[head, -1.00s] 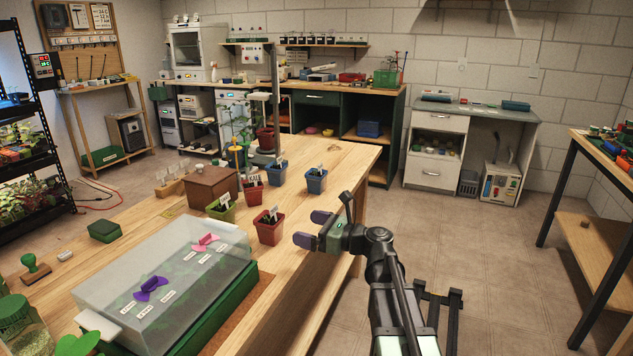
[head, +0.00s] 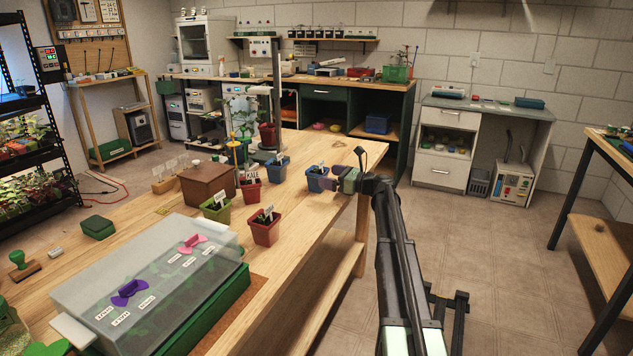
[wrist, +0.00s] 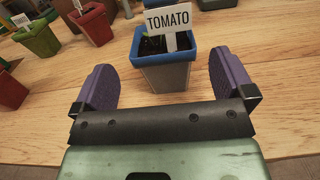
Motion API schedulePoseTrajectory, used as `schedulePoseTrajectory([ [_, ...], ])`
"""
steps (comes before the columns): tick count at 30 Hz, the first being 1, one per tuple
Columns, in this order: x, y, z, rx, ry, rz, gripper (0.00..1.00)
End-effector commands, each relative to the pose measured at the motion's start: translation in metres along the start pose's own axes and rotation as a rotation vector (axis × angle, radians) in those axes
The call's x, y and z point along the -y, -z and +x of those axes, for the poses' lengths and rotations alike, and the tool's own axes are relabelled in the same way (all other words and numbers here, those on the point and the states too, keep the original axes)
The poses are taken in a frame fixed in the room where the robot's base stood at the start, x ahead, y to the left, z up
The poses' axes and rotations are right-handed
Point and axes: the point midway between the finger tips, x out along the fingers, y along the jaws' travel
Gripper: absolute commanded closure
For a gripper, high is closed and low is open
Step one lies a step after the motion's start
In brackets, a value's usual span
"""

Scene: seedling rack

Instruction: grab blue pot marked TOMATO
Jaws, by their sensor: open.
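The blue pot (wrist: 163,74) has a white label (wrist: 168,18) reading TOMATO and stands upright on the wooden table. In the wrist view it is just ahead of my gripper (wrist: 165,85), centred between the two purple fingers. The fingers are spread wide and hold nothing; the pot's near side is close to the fingertips, with no contact visible. In the head view the blue pot (head: 316,181) stands near the table's right edge, and my gripper (head: 328,185) is right beside it, partly overlapping it.
A red pot marked KALE (head: 251,189), a green pot (head: 216,211) and another red pot (head: 265,229) stand left of and nearer than the blue pot. A wooden box (head: 206,184) and a clear-lidded tray (head: 150,265) are further left. Bare tabletop (wrist: 255,70) lies right of the blue pot.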

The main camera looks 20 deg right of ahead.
Motion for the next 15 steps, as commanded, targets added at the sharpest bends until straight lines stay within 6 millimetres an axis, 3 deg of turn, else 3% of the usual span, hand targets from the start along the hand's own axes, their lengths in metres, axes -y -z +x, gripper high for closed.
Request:
schedulePoseTrajectory([
  [6, 0.001, 0.000, 0.012, 0.000, 0.000, 0.000, 0.00],
  [15, 0.003, 0.000, 0.057, 0.000, -0.001, 0.000, 0.00],
])
